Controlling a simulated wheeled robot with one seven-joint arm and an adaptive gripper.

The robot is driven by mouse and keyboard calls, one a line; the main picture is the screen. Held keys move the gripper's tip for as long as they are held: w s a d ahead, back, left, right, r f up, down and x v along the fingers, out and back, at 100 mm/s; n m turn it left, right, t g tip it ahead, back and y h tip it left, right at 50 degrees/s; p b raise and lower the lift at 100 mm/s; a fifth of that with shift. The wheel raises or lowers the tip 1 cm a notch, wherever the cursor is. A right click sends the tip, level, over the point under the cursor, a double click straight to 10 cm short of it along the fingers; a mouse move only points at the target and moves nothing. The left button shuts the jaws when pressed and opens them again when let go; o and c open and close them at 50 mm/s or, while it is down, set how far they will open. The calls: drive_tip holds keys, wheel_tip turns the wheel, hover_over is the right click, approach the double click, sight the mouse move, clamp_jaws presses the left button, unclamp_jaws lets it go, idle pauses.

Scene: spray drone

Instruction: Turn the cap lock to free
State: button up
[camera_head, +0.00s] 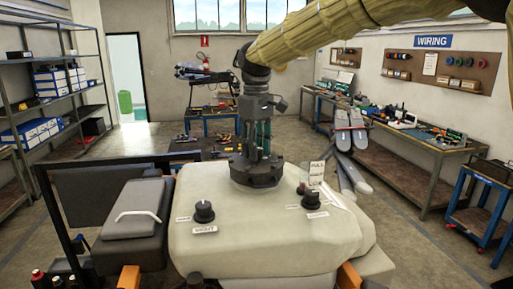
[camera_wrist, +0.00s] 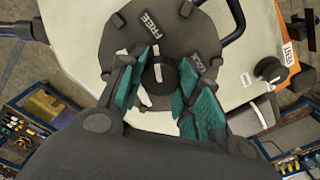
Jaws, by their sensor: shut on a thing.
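The cap (camera_wrist: 122,30) is a round dark grey disc on the white drone tank. It carries raised words FREE (camera_wrist: 148,24) at the top and LOCK (camera_wrist: 199,66) at the right, the latter partly hidden by a finger. A small black knob (camera_wrist: 158,73) with a white mark sits at its middle. The mark runs nearly upright in the wrist view, its upper end towards FREE. My gripper (camera_wrist: 160,82) has its teal pads on either side of the knob and is shut on it. In the head view my gripper (camera_head: 257,150) stands pointing down over the cap (camera_head: 255,172).
The white tank (camera_head: 270,235) bears black knobs with labels at left (camera_head: 204,211) and right (camera_head: 311,197). A grey case with a white handle (camera_head: 138,215) lies at the left. Folded grey arms (camera_head: 350,140) rise behind at the right. A workbench (camera_head: 400,140) lines the right wall.

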drive_tip(key=shift+n, duration=0.5)
drive_tip(key=shift+r, duration=0.1)
drive_tip(key=o, duration=1.1)
drive_tip(key=shift+c, duration=0.2)
wheel_tip(320, 180, up, 12)
